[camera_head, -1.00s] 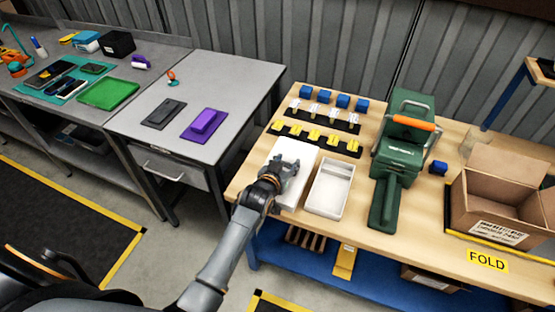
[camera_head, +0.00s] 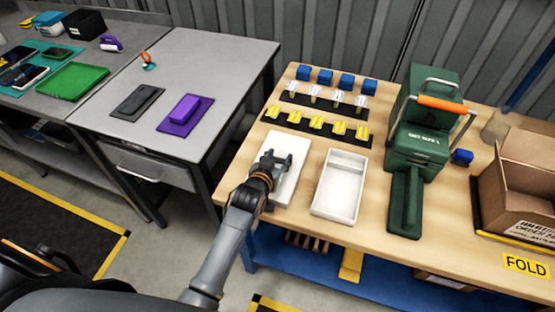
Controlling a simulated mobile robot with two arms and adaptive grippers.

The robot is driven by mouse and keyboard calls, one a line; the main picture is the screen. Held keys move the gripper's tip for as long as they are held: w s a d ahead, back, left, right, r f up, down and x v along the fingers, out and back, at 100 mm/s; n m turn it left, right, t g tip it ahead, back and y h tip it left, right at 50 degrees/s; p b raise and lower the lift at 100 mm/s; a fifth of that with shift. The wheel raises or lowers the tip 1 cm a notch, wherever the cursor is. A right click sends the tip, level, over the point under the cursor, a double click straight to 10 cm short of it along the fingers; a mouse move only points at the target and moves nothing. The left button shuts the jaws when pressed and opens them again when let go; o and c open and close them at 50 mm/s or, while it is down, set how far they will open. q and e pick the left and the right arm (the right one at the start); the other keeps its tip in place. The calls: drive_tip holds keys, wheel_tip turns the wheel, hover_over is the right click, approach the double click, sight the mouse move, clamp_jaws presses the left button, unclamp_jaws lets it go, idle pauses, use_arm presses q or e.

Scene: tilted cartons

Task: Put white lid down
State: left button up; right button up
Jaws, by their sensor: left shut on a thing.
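The white lid (camera_head: 290,180) is a flat white slab at the left front of the wooden table (camera_head: 375,250). My left gripper (camera_head: 277,162) is over the lid and shut on it, with the fingers hiding part of its left side. The lid looks to be at or just above the table top; I cannot tell whether it touches. An open white tray (camera_head: 341,184) with a small compartment at its far end stands just right of the lid, apart from it. My right gripper is not in view.
Behind the lid are black strips with yellow pieces (camera_head: 317,124) and clear pieces (camera_head: 338,98), then several blue blocks (camera_head: 325,77). A green machine (camera_head: 415,150) with an orange handle stands right of the tray. An open carton (camera_head: 520,185) is at the far right.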

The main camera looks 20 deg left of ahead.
use_arm(q)
drive_tip(key=shift+r, duration=0.1)
drive_tip(key=shift+s+f, duration=0.15)
drive_tip(key=shift+f, duration=0.05)
drive_tip(key=o, duration=1.1)
drive_tip(key=shift+r, duration=0.1)
drive_tip(key=shift+r, duration=0.25)
drive_tip(key=shift+s, duration=0.3)
drive_tip(key=v, duration=1.1)
drive_tip(key=shift+s+r, duration=0.1)
